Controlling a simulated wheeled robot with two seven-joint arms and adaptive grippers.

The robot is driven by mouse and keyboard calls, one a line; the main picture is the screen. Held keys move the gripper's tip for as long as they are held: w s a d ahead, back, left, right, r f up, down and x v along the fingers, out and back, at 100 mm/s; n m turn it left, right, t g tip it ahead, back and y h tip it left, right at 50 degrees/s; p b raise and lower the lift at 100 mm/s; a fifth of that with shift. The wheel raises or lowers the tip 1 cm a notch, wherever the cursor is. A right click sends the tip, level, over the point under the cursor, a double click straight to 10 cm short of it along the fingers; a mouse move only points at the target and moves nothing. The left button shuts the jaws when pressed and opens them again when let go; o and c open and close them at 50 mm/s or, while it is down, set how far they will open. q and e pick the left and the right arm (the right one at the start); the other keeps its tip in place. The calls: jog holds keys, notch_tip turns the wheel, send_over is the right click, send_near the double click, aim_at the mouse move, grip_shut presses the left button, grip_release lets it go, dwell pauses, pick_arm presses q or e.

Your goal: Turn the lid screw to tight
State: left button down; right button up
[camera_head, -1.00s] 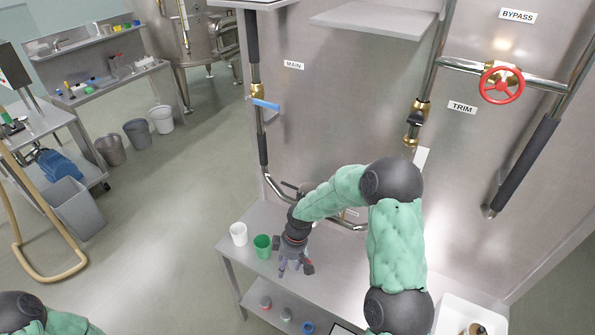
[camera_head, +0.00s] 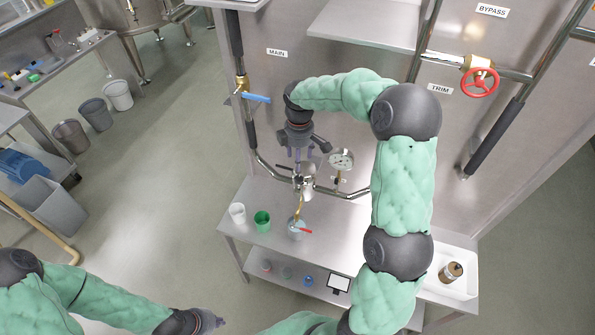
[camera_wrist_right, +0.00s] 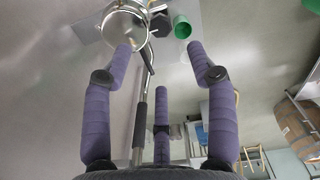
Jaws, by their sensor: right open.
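A steel fitting (camera_head: 305,182) with a brass-coloured spout stands on the pipe above the bench, beside a white-dialled gauge (camera_head: 341,159). I cannot pick out the lid screw itself. My right gripper (camera_head: 299,160) points down just above the fitting. In the right wrist view its purple fingers (camera_wrist_right: 160,70) are spread with nothing between them. A round steel-rimmed thing (camera_wrist_right: 124,24) lies past the left fingertip there; I cannot tell whether it touches. My left gripper (camera_head: 212,321) is low at the bottom edge, far from the fitting; its fingers are too small to judge.
A white cup (camera_head: 237,213) and a green cup (camera_head: 262,221) stand on the bench (camera_head: 240,240), near a container (camera_head: 297,230) with a red-handled thing. A blue-handled valve (camera_head: 256,98) is left of my right gripper. A white tray (camera_head: 462,250) holds a jar (camera_head: 451,272).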

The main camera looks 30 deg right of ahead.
aim_at(299, 177)
notch_tip(299, 177, down, 10)
jog(key=shift+p, duration=0.9)
jog(key=c, duration=1.2)
